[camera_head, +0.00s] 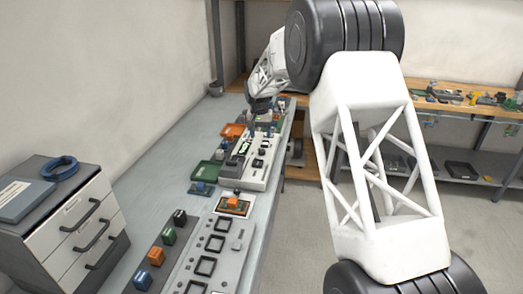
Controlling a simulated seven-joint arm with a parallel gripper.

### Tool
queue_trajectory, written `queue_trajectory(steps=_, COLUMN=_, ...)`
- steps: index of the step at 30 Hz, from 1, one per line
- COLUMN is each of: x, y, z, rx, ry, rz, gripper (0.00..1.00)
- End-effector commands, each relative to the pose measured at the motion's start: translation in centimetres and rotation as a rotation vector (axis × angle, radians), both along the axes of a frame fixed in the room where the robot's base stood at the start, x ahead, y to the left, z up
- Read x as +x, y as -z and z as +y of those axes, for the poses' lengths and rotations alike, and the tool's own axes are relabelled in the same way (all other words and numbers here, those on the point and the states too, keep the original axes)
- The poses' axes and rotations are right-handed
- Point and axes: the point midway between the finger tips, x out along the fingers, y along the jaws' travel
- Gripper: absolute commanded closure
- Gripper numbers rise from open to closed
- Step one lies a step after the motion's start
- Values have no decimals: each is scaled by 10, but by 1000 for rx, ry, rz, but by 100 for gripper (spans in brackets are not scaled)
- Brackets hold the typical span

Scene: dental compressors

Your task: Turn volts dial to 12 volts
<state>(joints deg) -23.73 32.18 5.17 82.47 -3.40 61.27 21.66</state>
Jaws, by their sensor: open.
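My gripper (260,108) is at the end of my white lattice arm, over the far part of the grey workbench (160,165). It is small and dark in this view. It looks empty, with its jaws open. Below and in front of it lies a light grey control panel (258,178) with dark knobs or switches and a small display. I cannot tell which of its parts is the volts dial, or read any marking. My gripper may hide part of the panel's far end. I cannot tell whether it touches anything.
A nearer grey panel (213,262) has square dark frames. Coloured blocks, including an orange one (156,256), stand left of it. A green tray (207,170) lies beside the far panel. A drawer cabinet (70,225) stands at left. The bench's left strip is clear.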

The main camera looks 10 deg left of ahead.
Motion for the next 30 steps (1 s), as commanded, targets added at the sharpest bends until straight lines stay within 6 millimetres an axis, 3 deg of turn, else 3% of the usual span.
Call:
queue_trajectory(steps=17, x=1, y=7, z=1, rx=0, ry=0, rz=1, gripper=42)
queue_trajectory(steps=30, x=1, y=52, z=-2, rx=-1, ry=0, rz=3, gripper=42)
